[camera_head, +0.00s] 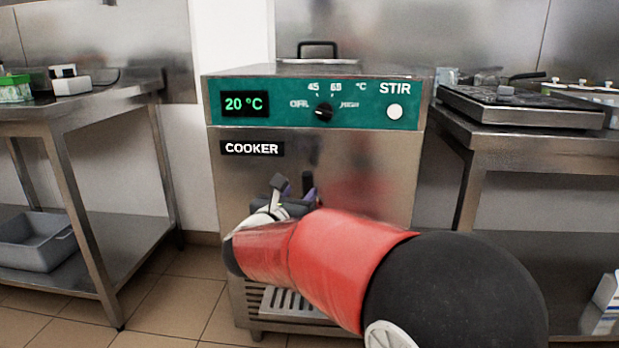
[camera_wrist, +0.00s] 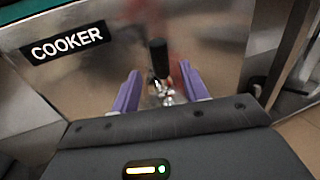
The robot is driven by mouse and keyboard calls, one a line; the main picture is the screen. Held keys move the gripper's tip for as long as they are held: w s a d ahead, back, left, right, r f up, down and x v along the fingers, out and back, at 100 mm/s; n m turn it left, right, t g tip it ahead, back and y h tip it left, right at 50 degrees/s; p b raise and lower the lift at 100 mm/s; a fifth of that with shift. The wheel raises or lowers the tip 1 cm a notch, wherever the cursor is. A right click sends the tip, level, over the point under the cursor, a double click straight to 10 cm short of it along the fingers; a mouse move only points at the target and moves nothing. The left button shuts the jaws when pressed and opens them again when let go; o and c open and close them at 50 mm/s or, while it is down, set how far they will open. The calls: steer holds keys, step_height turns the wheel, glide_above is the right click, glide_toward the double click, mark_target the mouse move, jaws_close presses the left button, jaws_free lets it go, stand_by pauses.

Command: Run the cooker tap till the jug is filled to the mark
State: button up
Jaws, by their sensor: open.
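The steel cooker (camera_head: 380,165) stands ahead with its panel reading 20 °C. Its tap shows in the wrist view as a black upright handle (camera_wrist: 159,58) above a shiny metal body (camera_wrist: 167,94). The handle also shows in the head view (camera_head: 307,181), just above my arm. My gripper (camera_wrist: 159,72) is open, with one purple finger on each side of the tap. I cannot tell whether either finger touches it. In the head view my gripper (camera_head: 293,194) is at the cooker's front, partly hidden by my red arm. I see no jug in either view.
A slatted grate (camera_head: 284,304) sits low at the cooker's front. A steel table (camera_head: 75,110) stands to the left with a grey tub (camera_head: 38,243) on its shelf. Another table (camera_head: 540,140) stands to the right with a black-topped appliance on it. Tiled floor lies open at left.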

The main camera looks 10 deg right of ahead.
mark_target(306, 186)
steer(key=shift+m, duration=0.4)
steer(key=shift+w+d, duration=0.1)
steer(key=shift+w, duration=0.1)
steer(key=p+x, duration=0.1)
steer(key=x, duration=0.6)
steer(key=shift+w+d, duration=0.1)
steer(key=shift+w, duration=0.05)
jaws_close()
